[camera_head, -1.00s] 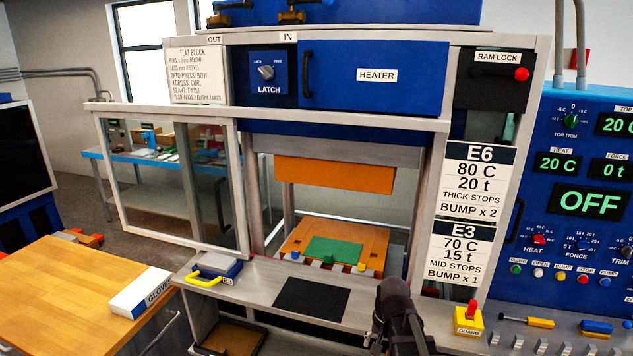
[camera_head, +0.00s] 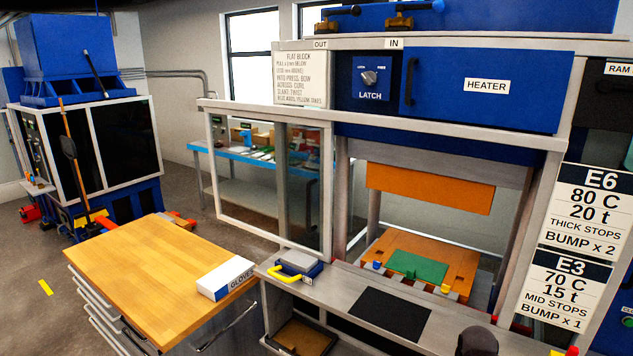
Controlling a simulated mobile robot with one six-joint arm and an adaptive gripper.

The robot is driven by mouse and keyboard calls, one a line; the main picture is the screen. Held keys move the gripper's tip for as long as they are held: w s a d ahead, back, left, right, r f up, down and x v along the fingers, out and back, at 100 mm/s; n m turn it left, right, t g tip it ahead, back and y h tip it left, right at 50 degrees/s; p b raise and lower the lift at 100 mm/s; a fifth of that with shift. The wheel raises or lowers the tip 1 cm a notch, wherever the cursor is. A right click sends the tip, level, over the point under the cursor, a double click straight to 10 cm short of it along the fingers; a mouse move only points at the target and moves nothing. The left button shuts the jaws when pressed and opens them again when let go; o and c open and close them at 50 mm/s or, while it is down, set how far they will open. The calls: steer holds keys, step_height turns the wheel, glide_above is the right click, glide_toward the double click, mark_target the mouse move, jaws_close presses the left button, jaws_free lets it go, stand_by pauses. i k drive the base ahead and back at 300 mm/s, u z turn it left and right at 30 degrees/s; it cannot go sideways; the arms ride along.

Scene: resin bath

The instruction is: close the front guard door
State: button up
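The front guard door (camera_head: 240,214) is a clear panel in a light grey frame, slid to the left of the press opening. It hangs under a long horizontal rail (camera_head: 380,127). The press opening stands uncovered, with an orange upper block (camera_head: 428,188) above and an orange lower plate (camera_head: 452,263) with a green piece (camera_head: 417,267) on it. A dark rounded part of my arm shows at the bottom edge, right of the middle. My gripper's fingers are not visible, and the door is clear of my arm.
A wooden-topped cart (camera_head: 140,280) with a gloves box (camera_head: 226,279) stands at the front left. A grey shelf (camera_head: 335,285) with a black pad (camera_head: 390,316) and a yellow-handled block (camera_head: 290,268) runs below the opening.

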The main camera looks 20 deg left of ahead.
mark_target(328, 125)
steer(key=k, duration=1.3)
steer(key=u, duration=0.5)
steer(key=i, duration=1.65)
steer(key=z, duration=0.35)
